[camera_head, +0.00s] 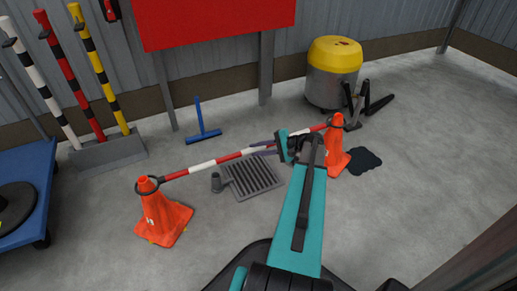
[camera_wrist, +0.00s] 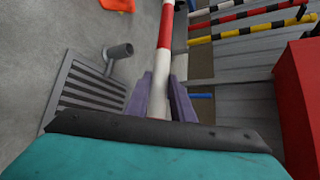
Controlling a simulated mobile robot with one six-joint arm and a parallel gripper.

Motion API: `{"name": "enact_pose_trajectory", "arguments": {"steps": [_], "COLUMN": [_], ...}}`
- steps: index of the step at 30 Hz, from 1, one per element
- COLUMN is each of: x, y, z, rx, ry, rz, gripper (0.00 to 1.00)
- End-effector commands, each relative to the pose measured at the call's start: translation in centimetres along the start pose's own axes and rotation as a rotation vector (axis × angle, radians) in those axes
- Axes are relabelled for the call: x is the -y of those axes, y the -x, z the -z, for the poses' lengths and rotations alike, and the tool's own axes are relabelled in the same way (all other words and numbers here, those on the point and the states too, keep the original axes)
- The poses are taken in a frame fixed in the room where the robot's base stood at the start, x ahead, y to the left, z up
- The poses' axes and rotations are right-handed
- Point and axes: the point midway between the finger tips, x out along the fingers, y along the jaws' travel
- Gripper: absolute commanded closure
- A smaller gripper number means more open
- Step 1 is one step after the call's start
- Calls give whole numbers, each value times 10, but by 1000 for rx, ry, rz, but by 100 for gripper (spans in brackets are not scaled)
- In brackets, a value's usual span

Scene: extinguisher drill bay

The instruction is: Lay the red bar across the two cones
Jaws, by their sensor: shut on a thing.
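The red and white bar (camera_head: 228,157) runs between the two orange cones, the left cone (camera_head: 163,215) and the right cone (camera_head: 335,150). Its dark left end is at the top of the left cone, and its right end is at the top of the right cone. I cannot tell whether either end rests on its cone. My gripper (camera_head: 266,149) is shut on the bar nearer the right cone. In the wrist view the bar (camera_wrist: 166,35) passes between my purple fingers (camera_wrist: 160,98), and part of a cone (camera_wrist: 118,4) shows at the top edge.
A floor grate (camera_head: 252,178) with a short grey pipe (camera_head: 216,183) lies below the bar. A pole rack (camera_head: 108,152) and blue cart (camera_head: 35,215) stand left. A yellow-topped drum (camera_head: 334,72) and dark puddle (camera_head: 364,161) are right.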

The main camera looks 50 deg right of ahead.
Motion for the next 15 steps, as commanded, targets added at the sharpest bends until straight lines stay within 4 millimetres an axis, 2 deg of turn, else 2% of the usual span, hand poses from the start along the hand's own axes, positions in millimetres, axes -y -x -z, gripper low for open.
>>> {"name": "enact_pose_trajectory", "arguments": {"steps": [15], "x": [-11], "y": [-5], "z": [5], "rx": [0], "ry": [-1], "rz": [2], "gripper": [100]}}
